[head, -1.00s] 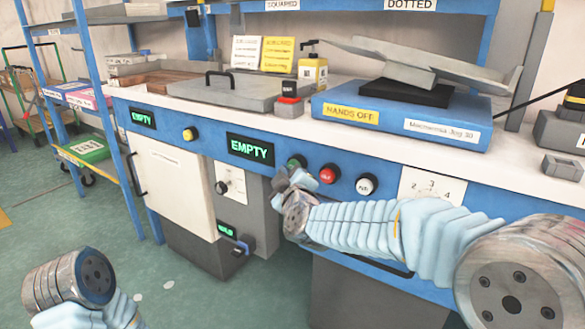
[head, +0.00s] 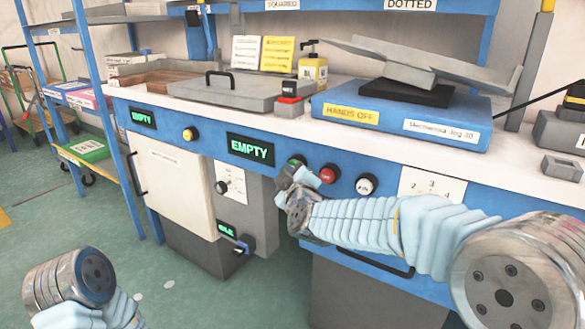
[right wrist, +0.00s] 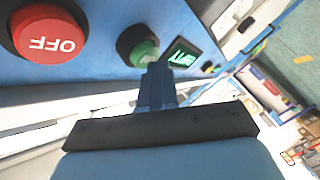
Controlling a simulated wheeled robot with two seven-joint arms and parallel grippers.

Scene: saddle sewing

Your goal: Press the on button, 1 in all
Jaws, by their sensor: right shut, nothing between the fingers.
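The green on button (head: 298,160) sits in a dark collar on the blue front panel, left of the red off button (head: 328,174). In the head view my right gripper (head: 292,172) partly covers it. The right wrist view shows the green button (right wrist: 145,52) and the red button marked OFF (right wrist: 50,33). There my right gripper (right wrist: 157,72) is shut and empty, its tips overlapping the lower edge of the green button. Whether they touch it I cannot tell. My left arm's wrist shows at the lower left of the head view; its gripper is out of view.
A white button (head: 366,184) is right of the red one. The display (head: 251,150) left of the green button reads EMPTY. A yellow button (head: 190,134) is farther left. The worktop above bears a blue box (head: 335,113) marked HANDS OFF. Open floor lies at left.

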